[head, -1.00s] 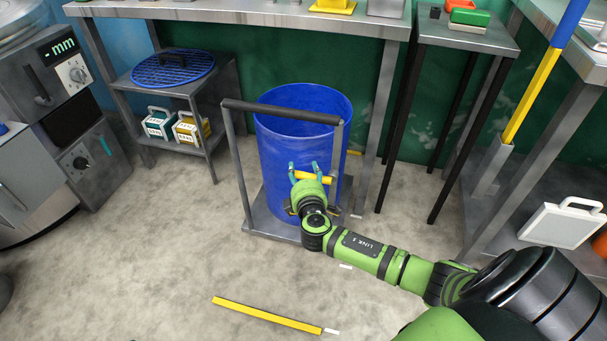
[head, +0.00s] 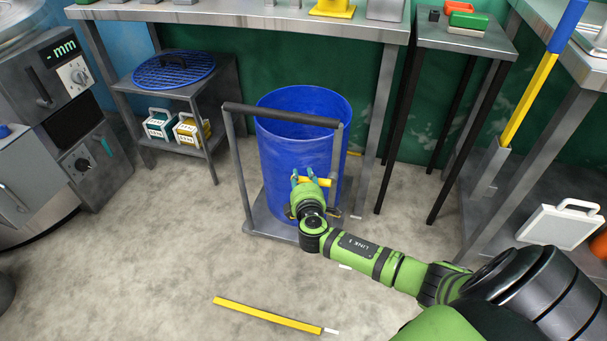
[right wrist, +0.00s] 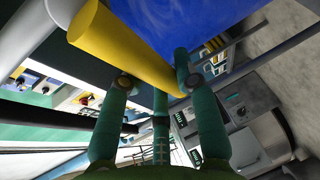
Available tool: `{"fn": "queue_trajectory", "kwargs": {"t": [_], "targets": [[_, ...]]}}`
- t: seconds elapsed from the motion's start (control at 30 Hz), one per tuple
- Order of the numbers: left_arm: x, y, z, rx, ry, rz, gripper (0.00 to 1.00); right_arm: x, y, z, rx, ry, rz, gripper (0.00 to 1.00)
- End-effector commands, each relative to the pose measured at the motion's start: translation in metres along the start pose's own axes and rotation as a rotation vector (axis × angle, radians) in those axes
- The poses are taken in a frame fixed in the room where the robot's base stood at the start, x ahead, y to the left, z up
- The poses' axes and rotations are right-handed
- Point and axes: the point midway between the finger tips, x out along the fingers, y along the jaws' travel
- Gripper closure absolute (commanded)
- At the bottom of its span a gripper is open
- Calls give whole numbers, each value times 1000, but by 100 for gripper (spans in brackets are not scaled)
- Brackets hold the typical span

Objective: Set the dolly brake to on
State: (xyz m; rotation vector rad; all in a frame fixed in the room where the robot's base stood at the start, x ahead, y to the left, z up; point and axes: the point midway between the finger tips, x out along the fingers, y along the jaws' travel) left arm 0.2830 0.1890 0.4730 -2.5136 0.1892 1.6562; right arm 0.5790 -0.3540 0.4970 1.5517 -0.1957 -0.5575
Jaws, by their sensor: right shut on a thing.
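The dolly (head: 257,222) is a grey platform with an upright frame and a dark push bar (head: 280,113). A tall blue drum (head: 285,160) stands on it. My right gripper (head: 303,176) is in front of the drum, shut on a yellow bar (head: 319,182) on the dolly's near side. In the right wrist view the yellow bar (right wrist: 125,50) lies across between the green fingers (right wrist: 153,84). Its mounting is hidden, so I cannot tell the brake's setting. My left gripper is not in view.
A yellow strip (head: 265,314) lies on the open floor in front. A low shelf (head: 205,138) with a blue round grate (head: 173,69) stands left of the dolly. A workbench (head: 240,19) runs behind, and a small table (head: 468,41) stands to the right.

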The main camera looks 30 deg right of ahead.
Motion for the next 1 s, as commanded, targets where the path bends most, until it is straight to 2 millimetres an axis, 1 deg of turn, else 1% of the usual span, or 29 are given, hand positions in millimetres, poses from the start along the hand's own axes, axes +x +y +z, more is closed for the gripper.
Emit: {"fn": "queue_trajectory", "kwargs": {"t": [0.03, 0.07, 0.1, 0.27, 0.47, 0.6, 0.7, 0.8, 1.0], "targets": [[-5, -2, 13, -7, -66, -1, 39, 0, 1, 1, -16, -6, -7, 100], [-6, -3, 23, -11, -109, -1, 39, 0, 1, 1, -27, -9, -12, 100], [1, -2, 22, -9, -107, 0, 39, 1, -1, 1, -42, -12, -18, 100], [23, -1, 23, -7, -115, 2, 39, 2, -6, 1, -108, -26, -45, 100], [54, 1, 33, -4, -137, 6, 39, 3, -14, 2, -221, -51, -93, 100], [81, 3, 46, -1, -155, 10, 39, 4, -22, 5, -337, -77, -141, 100], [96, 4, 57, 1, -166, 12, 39, 4, -30, 8, -424, -95, -178, 100], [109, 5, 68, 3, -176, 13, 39, 4, -36, 11, -510, -113, -212, 100], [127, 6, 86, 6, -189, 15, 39, 4, -49, 19, -679, -148, -281, 100]]}}
